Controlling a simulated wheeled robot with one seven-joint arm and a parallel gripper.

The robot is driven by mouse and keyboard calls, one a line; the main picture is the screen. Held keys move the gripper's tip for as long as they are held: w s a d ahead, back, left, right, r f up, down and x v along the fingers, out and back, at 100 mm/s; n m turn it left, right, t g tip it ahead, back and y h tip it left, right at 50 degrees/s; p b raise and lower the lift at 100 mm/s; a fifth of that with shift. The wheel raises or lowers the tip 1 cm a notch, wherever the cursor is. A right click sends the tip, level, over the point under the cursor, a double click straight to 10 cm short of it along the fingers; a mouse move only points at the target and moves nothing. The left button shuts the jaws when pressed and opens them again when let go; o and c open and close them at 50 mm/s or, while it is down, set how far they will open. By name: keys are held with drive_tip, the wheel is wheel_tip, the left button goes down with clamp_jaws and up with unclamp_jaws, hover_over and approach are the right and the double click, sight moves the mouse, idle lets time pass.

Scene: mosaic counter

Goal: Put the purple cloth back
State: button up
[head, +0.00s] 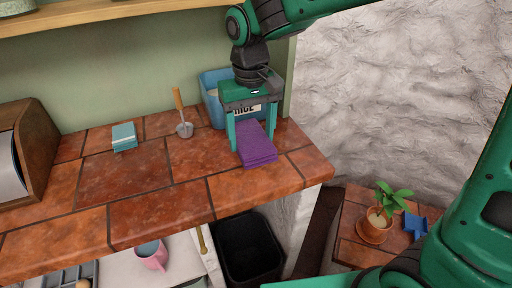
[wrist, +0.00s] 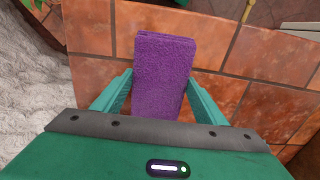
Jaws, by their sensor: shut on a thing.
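The purple cloth (head: 256,147) is a folded, flat rectangle on the red tiled counter, near its right end. My gripper (head: 254,141) points down over it, with one finger on each side. In the wrist view the cloth (wrist: 163,65) runs between the two green fingers of my gripper (wrist: 158,92), which are shut on it. I cannot tell whether the cloth touches the counter along its whole length. Part of the cloth is hidden under the gripper's body.
A blue bin (head: 211,98) labelled "RICE" stands right behind my gripper. A wooden bread box (head: 38,143) is at far left. The counter's front middle (head: 160,215) is clear.

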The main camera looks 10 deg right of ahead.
sight(257, 138)
drive_tip(key=shift+d+f, duration=0.4)
drive_tip(key=shift+d, duration=0.25)
drive_tip(key=shift+f, duration=2)
drive_tip(key=o, duration=1)
wheel_tip(257, 138, up, 12)
drive_tip(key=shift+r, duration=0.1)
